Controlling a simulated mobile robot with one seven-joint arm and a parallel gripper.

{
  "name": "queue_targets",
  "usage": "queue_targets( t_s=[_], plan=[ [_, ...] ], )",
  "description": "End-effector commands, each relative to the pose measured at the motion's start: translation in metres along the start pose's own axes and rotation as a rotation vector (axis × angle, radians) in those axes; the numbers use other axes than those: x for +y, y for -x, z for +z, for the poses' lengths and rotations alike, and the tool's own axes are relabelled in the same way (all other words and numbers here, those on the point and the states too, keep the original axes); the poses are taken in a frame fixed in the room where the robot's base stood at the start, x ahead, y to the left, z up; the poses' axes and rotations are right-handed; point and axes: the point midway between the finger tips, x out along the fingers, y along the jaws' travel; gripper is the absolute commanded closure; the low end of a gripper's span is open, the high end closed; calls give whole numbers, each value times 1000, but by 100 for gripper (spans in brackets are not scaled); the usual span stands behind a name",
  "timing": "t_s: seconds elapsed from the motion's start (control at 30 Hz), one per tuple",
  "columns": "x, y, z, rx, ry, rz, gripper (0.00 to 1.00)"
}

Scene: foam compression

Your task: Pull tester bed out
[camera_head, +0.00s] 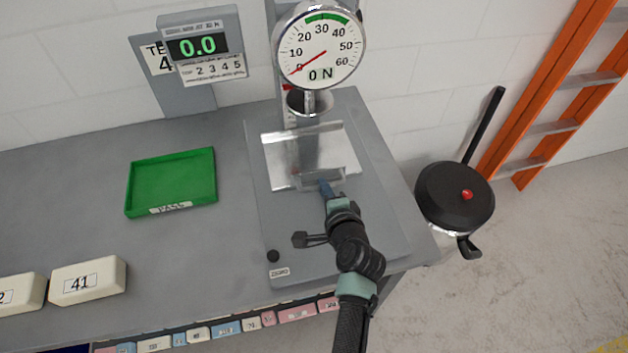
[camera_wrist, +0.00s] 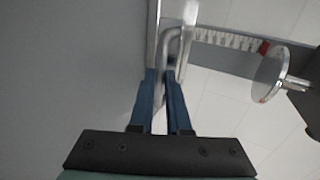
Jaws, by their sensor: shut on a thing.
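The tester bed (camera_head: 283,150) is a shiny metal plate on the grey tester base (camera_head: 375,225), below the round force gauge (camera_head: 319,47). Its bar handle (camera_head: 318,183) is at the bed's front edge. My gripper (camera_head: 325,187) reaches it from the front and is shut on the handle. In the wrist view my blue fingers (camera_wrist: 162,95) close around the metal handle (camera_wrist: 172,50), and the disc-shaped press plate (camera_wrist: 268,78) shows at the right. The fingers partly hide the handle in the head view. The bed is empty.
A green tray (camera_head: 172,180) marked PASS stands on the table at left. White foam blocks (camera_head: 88,281) lie at the front left. A black ZERO button (camera_head: 273,256) is on the base's front left corner. A lidded bin (camera_head: 455,197) and an orange ladder (camera_head: 540,90) are at right.

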Motion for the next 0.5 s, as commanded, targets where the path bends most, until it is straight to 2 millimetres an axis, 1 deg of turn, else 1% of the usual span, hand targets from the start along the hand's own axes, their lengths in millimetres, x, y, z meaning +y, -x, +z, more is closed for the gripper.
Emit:
queue_targets(
  t_s=[0.1,0.5],
  plan=[
    [6,11,-1,2,-2,3,100],
    [22,43,-1,1,-3,4,100]
  ],
)
